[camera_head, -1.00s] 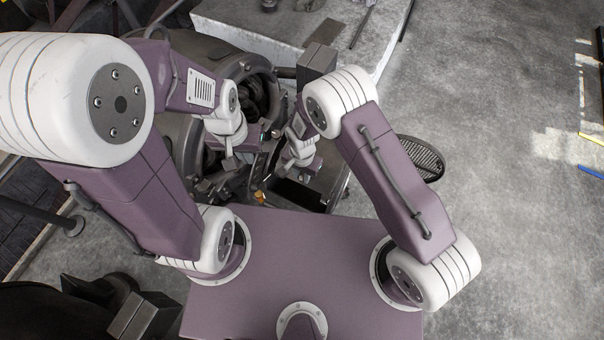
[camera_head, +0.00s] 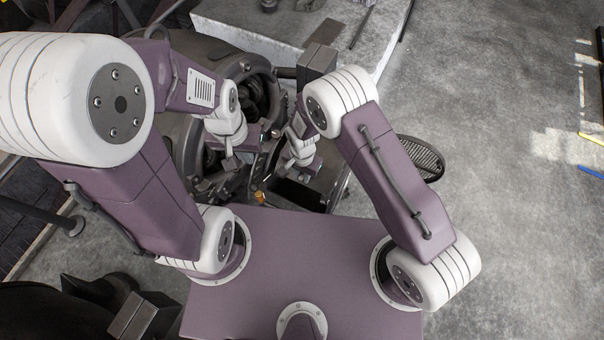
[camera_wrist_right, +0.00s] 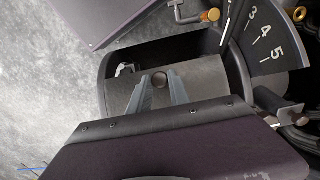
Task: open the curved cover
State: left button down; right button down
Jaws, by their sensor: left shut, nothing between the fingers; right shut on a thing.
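The curved cover (camera_wrist_right: 200,75) is a smooth grey plate with a round dark knob (camera_wrist_right: 159,80) in the right wrist view. It lies across a dark open-topped housing (camera_wrist_right: 108,68), with dark interior showing beyond its far edge. My right gripper (camera_wrist_right: 158,84) is shut on the knob, one finger on each side. In the head view my right gripper (camera_head: 284,167) is over the housing, partly hidden by its own wrist. My left gripper (camera_head: 229,152) is shut and empty, left of the housing near the round machine body.
A dial plate with numbers (camera_wrist_right: 263,38) stands beside the housing, with a brass-tipped lever (camera_wrist_right: 210,15) near it. A round grate (camera_head: 420,158) lies on the floor to the right, where the floor is mostly clear.

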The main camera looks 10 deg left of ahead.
jog(key=r+p, duration=0.1)
jog(key=r, duration=0.1)
jog(key=w+r+g+p, duration=0.1)
jog(key=r, duration=0.1)
jog(key=w+r+g+p, duration=0.1)
jog(key=p, duration=0.1)
jog(key=shift+w+d+r+y, duration=0.15)
jog(key=shift+d+r+y, duration=0.2)
jog(key=shift+r+y, duration=0.05)
jog(key=w+d+r+g+y+b, duration=0.1)
jog(key=w+d+r+g+b, duration=0.1)
jog(key=w+r+g+b, duration=0.2)
jog(key=shift+w+d+r+g+y, duration=0.25)
jog(key=shift+w+r, duration=0.9)
jog(key=shift+r, duration=0.95)
